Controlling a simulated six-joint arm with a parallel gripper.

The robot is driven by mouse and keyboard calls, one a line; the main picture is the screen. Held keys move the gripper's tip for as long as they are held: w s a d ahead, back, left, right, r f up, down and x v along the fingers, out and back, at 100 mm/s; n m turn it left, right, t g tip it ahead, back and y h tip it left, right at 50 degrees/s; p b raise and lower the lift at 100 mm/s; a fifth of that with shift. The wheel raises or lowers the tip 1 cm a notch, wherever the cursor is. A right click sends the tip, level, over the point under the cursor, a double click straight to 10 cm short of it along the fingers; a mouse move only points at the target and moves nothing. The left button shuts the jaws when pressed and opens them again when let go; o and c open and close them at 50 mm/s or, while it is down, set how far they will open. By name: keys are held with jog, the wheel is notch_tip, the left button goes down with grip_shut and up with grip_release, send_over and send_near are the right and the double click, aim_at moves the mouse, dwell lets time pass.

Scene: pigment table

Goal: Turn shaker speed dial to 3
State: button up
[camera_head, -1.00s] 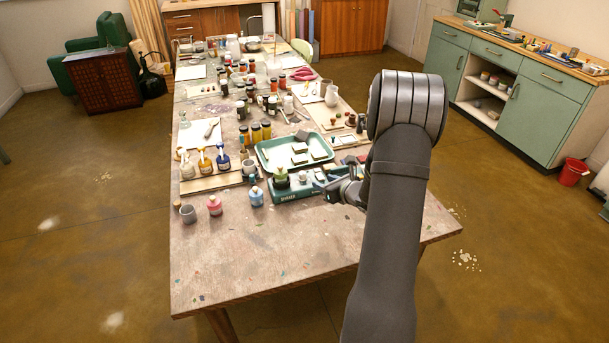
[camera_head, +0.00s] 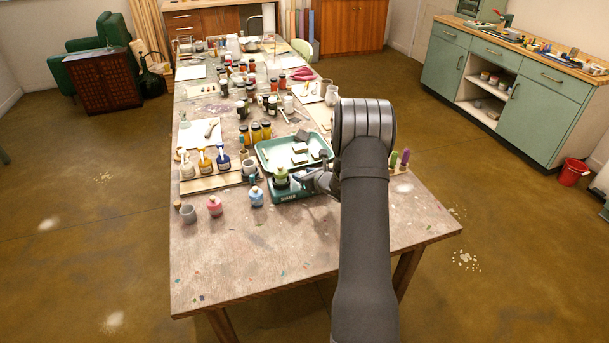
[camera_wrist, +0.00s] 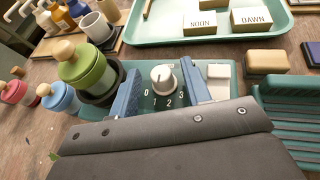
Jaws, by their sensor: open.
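The shaker (camera_head: 287,197) is a teal box on the table; its front label is only partly legible in the head view. In the wrist view, the white speed dial (camera_wrist: 163,79) stands on its teal panel with the marks 0, 1, 2 and 3 around its lower side. I cannot tell surely which mark the dial points to. My gripper (camera_wrist: 161,72) is open, with one blue finger on each side of the dial and small gaps showing. In the head view my gripper (camera_head: 308,180) is at the shaker's right part, largely covering the dial.
A green jar with a wooden knob (camera_wrist: 85,72) sits on a dark holder left of the dial. A white rocker-like part (camera_wrist: 219,75) is right of the dial. A tray (camera_head: 268,160) with labelled blocks lies behind. Pink (camera_head: 215,206) and blue (camera_head: 257,197) jars stand left.

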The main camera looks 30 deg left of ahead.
grip_shut()
jog(key=shift+w+n+g, duration=0.1)
jog(key=shift+n+g, duration=0.2)
jog(key=shift+w+d+n+g+y, duration=0.1)
jog(key=shift+d+n+g+y, duration=0.05)
jog(key=shift+n+g+y, duration=0.55)
jog(key=n+g, duration=0.4)
jog(key=g, duration=0.1)
jog(key=shift+w+n, duration=0.3)
jog(key=n+g, duration=0.1)
jog(key=g, duration=0.1)
jog(key=n+g, duration=0.2)
jog(key=n+g+h, duration=0.1)
jog(key=shift+w+n+g, duration=0.25)
jog(key=shift+n+g, duration=0.15)
jog(key=shift+n+g+h, duration=0.3)
grip_release()
